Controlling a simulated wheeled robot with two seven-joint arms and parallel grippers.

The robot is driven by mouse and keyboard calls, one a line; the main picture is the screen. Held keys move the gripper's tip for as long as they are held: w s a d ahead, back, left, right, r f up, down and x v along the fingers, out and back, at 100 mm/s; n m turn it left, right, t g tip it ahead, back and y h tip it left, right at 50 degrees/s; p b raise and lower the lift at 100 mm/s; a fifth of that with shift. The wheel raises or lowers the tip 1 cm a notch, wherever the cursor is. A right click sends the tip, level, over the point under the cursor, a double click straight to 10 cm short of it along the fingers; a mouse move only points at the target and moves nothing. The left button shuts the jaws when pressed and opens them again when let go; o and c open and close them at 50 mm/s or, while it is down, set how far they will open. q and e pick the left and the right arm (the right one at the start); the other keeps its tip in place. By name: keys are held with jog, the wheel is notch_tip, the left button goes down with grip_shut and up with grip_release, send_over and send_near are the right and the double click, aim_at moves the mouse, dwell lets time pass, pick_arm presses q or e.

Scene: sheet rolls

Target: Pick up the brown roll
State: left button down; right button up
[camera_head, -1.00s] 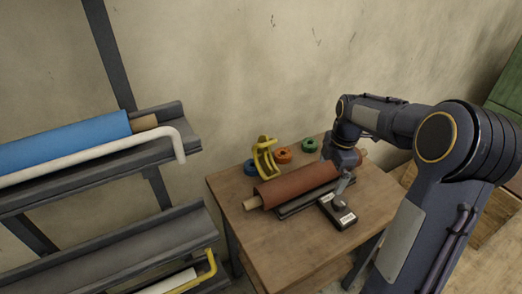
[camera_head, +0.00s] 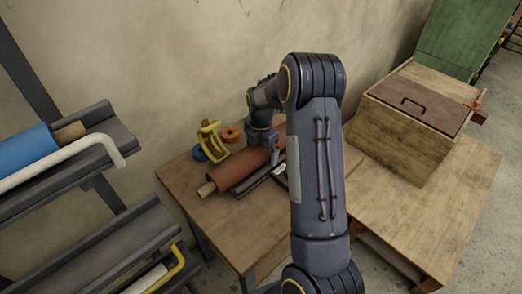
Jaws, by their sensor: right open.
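The brown roll (camera_head: 232,171) lies slantwise on the wooden table, its pale core (camera_head: 207,189) sticking out at the near left end. My right gripper (camera_head: 274,156) is over the right part of the roll, pointing down. It is open, with nothing seen held in it; its fingertips are small and hard to make out. My right arm hides the far right end of the roll. My left gripper is not in view.
A yellow dispenser (camera_head: 210,139), a blue ring (camera_head: 200,153) and an orange ring (camera_head: 231,133) stand behind the roll. A dark rail (camera_head: 250,181) lies along its front. Racks with a blue roll (camera_head: 25,147) stand left; a wooden box (camera_head: 405,128) stands right.

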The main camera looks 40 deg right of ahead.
jog(key=shift+c, duration=0.3)
jog(key=c, duration=1.9)
jog(key=shift+w+d+r, duration=0.1)
jog(key=shift+w+r, duration=0.1)
jog(key=shift+r, duration=0.45)
notch_tip(320, 180, up, 2)
jog(key=shift+r, duration=0.1)
jog(key=s+a+r, duration=0.1)
jog(key=r, duration=0.1)
jog(key=s+a+r+b, duration=0.1)
jog(key=s+a+r, duration=0.1)
jog(key=s+r, duration=0.1)
jog(key=shift+r, duration=0.35)
jog(key=s+a+r, duration=0.1)
jog(key=s, duration=0.1)
jog(key=s+a+r+b, duration=0.1)
jog(key=s+a, duration=0.1)
jog(key=s, duration=0.1)
jog(key=s+a+r, duration=0.2)
jog(key=shift+s+a+b, duration=0.15)
jog(key=shift+s+b, duration=0.15)
jog(key=shift+a, duration=0.1)
